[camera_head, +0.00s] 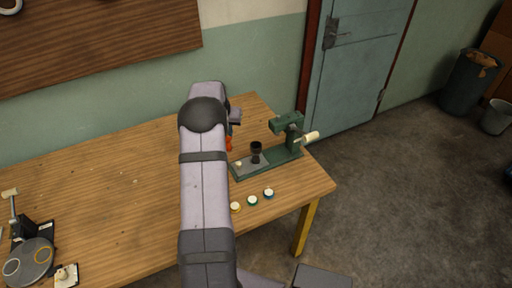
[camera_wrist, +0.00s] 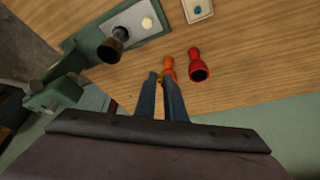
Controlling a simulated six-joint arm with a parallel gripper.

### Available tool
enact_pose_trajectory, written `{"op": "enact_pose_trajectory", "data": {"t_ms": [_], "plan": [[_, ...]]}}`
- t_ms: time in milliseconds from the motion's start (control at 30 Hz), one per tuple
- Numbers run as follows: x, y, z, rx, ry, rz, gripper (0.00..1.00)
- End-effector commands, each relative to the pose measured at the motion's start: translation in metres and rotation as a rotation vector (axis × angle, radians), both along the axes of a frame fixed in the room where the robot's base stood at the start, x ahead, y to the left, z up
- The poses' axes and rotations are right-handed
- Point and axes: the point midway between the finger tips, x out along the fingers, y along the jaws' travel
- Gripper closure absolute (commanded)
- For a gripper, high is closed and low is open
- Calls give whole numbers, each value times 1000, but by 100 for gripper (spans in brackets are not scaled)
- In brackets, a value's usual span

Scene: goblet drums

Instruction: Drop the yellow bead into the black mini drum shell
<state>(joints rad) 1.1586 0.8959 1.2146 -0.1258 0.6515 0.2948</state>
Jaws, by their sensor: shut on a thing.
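The black mini drum shell (camera_wrist: 113,45) stands upright on the grey plate of a green press in the wrist view; it also shows in the head view (camera_head: 256,150). My gripper (camera_wrist: 161,79) is shut on a small yellow thing, the yellow bead (camera_wrist: 160,78), at its fingertips, mostly hidden by the fingers. The gripper is to the right of the black shell in the wrist view, apart from it. In the head view my arm hides most of the gripper, and the bead cannot be made out.
An orange drum shell (camera_wrist: 168,64) is just beyond my fingertips, with a red one (camera_wrist: 199,68) beside it.

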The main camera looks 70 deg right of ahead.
Motion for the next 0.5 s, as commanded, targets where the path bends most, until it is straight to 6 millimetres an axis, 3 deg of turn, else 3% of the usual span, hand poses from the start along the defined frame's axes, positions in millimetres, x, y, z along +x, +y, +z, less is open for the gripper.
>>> {"op": "enact_pose_trajectory", "data": {"t_ms": [33,200,333,500], "plan": [[-18,-11,5,0,1,-38,100],[-63,-36,9,-2,1,-133,100],[-85,-46,10,-1,2,-176,100],[-98,-51,10,-2,3,-202,100]]}}
